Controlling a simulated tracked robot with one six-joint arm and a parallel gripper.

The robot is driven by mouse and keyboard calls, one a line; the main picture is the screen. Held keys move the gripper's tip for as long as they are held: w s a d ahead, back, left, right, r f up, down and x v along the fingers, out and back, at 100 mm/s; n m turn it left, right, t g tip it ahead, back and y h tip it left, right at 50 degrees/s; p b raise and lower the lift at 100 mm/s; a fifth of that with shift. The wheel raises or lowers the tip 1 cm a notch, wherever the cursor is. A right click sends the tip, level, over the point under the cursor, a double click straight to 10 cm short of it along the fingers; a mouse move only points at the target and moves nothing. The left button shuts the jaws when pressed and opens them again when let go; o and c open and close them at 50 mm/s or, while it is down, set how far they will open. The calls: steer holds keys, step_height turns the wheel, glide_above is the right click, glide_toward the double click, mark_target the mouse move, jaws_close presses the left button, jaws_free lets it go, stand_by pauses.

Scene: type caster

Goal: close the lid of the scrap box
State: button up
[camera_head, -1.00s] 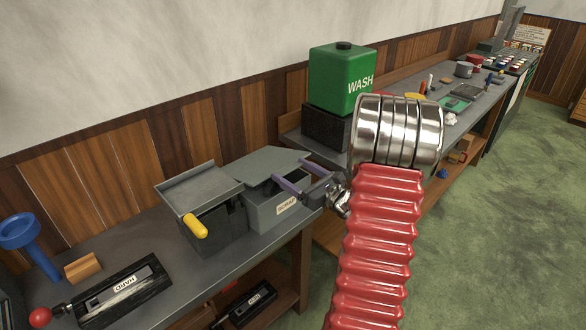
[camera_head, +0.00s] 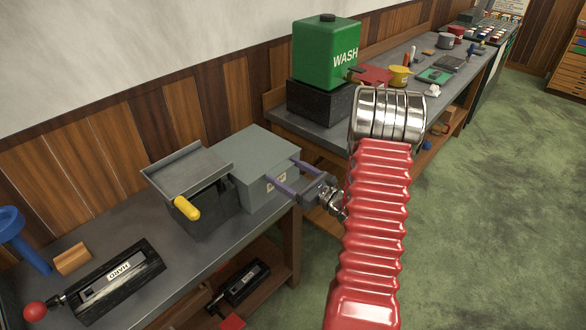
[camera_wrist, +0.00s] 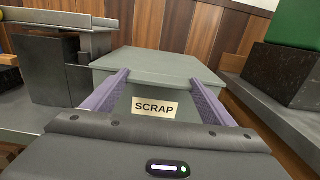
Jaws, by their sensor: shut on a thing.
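The scrap box (camera_head: 262,196) is grey and stands on the bench, with a SCRAP label on its front. Its grey lid (camera_head: 257,147) lies flat over the top, and no opening shows under it. In the wrist view the lid (camera_wrist: 160,62) spans the box above the label. My gripper (camera_head: 283,171) is at the front of the box, its purple fingers wide apart with the tips at the lid's front edge. In the wrist view my gripper (camera_wrist: 160,77) has one finger on each side of the label. It is shut on the lid, though the exact contact is hard to see.
A dark box with a grey tray top (camera_head: 185,165) and yellow handle (camera_head: 187,208) stands close on the left. A green WASH tank (camera_head: 326,55) on a black block (camera_head: 318,100) is behind right. A HAND mould (camera_head: 115,282) lies front left. Green floor is free at right.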

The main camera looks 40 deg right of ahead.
steer(key=shift+s+f, duration=0.1)
steer(key=shift+f, duration=0.6)
steer(key=shift+a, duration=0.1)
steer(key=o, duration=1.5)
steer(key=shift+r, duration=0.15)
steer(key=s+d, duration=0.2)
steer(key=s, duration=1.1)
steer(key=shift+s+d, duration=0.2)
steer(key=shift+d, duration=0.05)
